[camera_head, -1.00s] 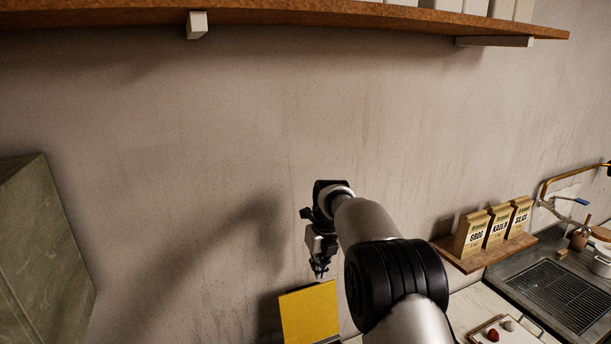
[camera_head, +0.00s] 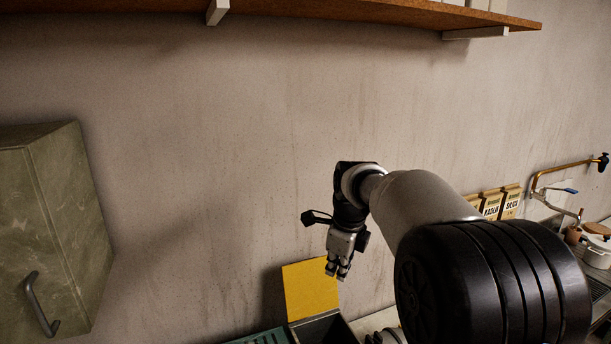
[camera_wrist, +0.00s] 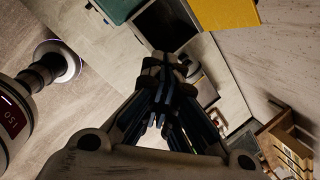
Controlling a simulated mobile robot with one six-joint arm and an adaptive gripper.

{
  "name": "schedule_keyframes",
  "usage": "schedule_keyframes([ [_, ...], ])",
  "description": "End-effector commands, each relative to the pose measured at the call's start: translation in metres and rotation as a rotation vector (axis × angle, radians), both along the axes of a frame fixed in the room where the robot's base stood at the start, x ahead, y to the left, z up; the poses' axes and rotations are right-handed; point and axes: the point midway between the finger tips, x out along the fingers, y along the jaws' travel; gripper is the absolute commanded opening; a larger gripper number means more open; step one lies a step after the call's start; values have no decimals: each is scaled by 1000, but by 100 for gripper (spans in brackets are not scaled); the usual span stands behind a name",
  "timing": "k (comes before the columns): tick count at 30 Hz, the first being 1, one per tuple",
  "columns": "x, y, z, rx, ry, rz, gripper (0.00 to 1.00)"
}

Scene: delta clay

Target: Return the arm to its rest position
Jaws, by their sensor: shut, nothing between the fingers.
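My gripper (camera_head: 338,272) hangs pointing down in the head view, in front of the bare wall and just right of a yellow panel. Its fingers look closed together with nothing held. In the wrist view my gripper (camera_wrist: 165,100) fills the lower middle, fingers together, above the counter area. My arm reaches in from the lower right of the head view and hides part of the counter and shelf behind it.
The yellow panel (camera_head: 311,288) stands by a dark open box (camera_head: 325,330). A green cabinet (camera_head: 55,225) hangs at left. A long shelf (camera_head: 380,12) runs along the top. Labelled packs (camera_head: 491,204), a brass tap (camera_head: 560,168) and a white pot (camera_head: 597,253) are at right.

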Motion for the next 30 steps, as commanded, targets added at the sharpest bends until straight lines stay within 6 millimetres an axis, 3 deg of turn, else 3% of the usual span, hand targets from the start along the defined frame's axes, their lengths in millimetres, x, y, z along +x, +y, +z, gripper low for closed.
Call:
schedule_keyframes([
  [7,-110,-29,-27,-187,-84,570,0],
  [10,-160,-39,-48,-276,-112,812,0],
  [14,-225,-49,-87,-395,-139,1128,0],
  [18,-290,-58,-142,-527,-159,1456,0],
  [24,-352,-65,-210,-670,-162,1804,0],
  [30,-372,-67,-233,-722,-159,1936,0],
])
